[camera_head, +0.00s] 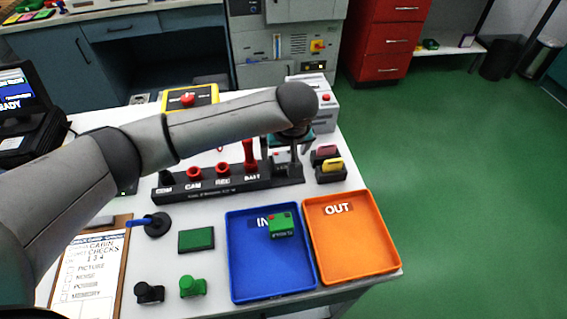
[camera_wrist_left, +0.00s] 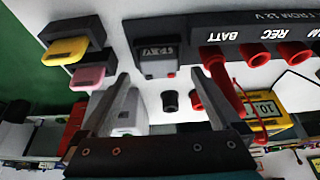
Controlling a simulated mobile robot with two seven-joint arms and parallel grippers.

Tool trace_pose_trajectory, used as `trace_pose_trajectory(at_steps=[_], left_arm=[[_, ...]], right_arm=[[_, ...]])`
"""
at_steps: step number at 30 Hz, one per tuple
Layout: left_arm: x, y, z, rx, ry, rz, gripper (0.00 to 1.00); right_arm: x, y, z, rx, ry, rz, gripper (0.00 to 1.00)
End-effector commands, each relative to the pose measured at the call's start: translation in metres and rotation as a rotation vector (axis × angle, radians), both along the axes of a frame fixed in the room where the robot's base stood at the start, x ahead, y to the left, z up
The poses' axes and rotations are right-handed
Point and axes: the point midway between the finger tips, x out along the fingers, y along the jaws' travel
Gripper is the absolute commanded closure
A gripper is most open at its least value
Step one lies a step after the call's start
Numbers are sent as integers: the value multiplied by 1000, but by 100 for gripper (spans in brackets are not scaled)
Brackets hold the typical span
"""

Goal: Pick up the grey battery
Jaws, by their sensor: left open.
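A small grey block marked 12 V, which looks like the grey battery (camera_head: 282,157), stands at the right end of the black rack (camera_head: 228,188). My arm partly covers it in the head view. In the left wrist view the grey battery (camera_wrist_left: 157,67) appears upside down, ahead of and between the two fingers. My left gripper (camera_head: 292,143) is over the rack's right end, close to the battery. In the wrist view the left gripper's fingers (camera_wrist_left: 160,98) are spread, with nothing held between them. I cannot tell the exact gap to the battery. My right gripper does not show.
Yellow (camera_head: 332,165) and pink (camera_head: 326,152) blocks sit in dark holders just right of the rack. A red upright handle (camera_head: 249,154) stands left of the battery. A blue IN tray (camera_head: 236,275) and an orange OUT tray (camera_head: 350,255) lie in front.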

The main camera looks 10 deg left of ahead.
Motion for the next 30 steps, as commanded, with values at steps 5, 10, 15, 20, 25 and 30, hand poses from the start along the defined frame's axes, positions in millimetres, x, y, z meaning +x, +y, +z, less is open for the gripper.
trace_pose_trajectory(at_steps=[5,10,15,20,25,30], left_arm=[[8,3,-22,1,-1,0,3],[10,3,-25,0,-1,0,3],[10,3,-25,0,-1,0,8],[10,3,-25,0,-1,0,26],[10,3,-25,0,-1,0,45],[9,3,-25,0,0,0,64]], right_arm=[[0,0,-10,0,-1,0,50],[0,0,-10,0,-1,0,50],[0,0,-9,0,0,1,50],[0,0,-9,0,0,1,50],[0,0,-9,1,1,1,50],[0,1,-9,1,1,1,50]])
